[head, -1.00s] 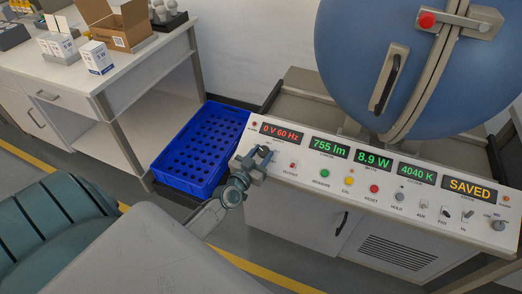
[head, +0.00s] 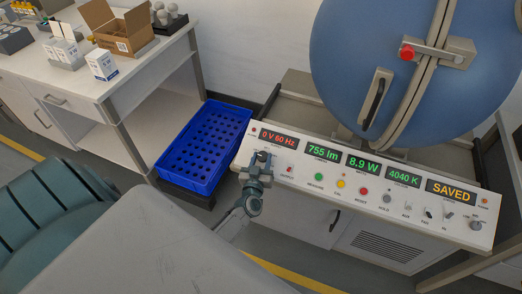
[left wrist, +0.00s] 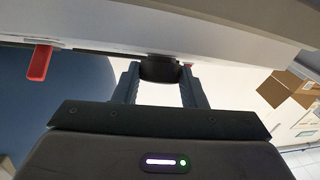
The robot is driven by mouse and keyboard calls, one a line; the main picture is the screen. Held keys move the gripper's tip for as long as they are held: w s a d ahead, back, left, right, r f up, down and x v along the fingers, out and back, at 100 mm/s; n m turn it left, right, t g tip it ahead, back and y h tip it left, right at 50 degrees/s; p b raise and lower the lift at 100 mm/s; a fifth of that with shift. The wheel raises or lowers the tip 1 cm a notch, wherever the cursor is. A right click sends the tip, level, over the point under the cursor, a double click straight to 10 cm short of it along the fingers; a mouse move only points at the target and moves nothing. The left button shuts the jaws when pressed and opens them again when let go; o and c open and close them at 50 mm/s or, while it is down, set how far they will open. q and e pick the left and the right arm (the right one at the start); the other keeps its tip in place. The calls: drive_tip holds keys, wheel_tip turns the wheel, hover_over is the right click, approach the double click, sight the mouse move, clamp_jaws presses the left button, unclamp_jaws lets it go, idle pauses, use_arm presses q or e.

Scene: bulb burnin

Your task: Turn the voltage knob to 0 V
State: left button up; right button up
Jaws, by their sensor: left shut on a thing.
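The voltage knob, a dark round knob, shows between my finger pads in the left wrist view (left wrist: 161,69). My left gripper (head: 262,158) is at the left end of the sloping white front panel (head: 270,174) and is shut on the knob. It also shows in the left wrist view (left wrist: 160,88), with one finger on each side of the knob. In the head view my gripper mostly hides the knob. The red voltage display (head: 279,138) above it reads 0 V 60 Hz. My right gripper is not in view.
Green displays and a yellow SAVED display (head: 451,190) run along the panel above several buttons and switches. A large blue sphere (head: 345,60) stands behind. A blue crate (head: 203,150) is at the left, beside a white bench (head: 150,75).

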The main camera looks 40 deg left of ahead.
use_arm(q)
drive_tip(key=n+y+p, duration=0.1)
drive_tip(key=n+g+y+p, duration=0.2)
drive_tip(key=shift+w+d+r+n+p, duration=0.1)
drive_tip(key=shift+d+r+n+p, duration=0.2)
drive_tip(key=shift+p, duration=0.1)
drive_tip(key=shift+f+n+g+y+p, duration=0.1)
drive_tip(key=shift+n+g+y+p, duration=0.55)
drive_tip(key=shift+n, duration=0.25)
drive_tip(key=shift+w+f+n+g+y+p, duration=0.1)
drive_tip(key=shift+n+g+y+p, duration=0.4)
drive_tip(key=shift+n+g+y, duration=0.8)
drive_tip(key=shift+n+h, duration=0.25)
drive_tip(key=shift+n, duration=0.15)
drive_tip(key=o, duration=1)
drive_tip(key=shift+d, duration=0.1)
drive_tip(key=shift+b+v, duration=0.85)
drive_tip(key=shift+v, duration=4.5)
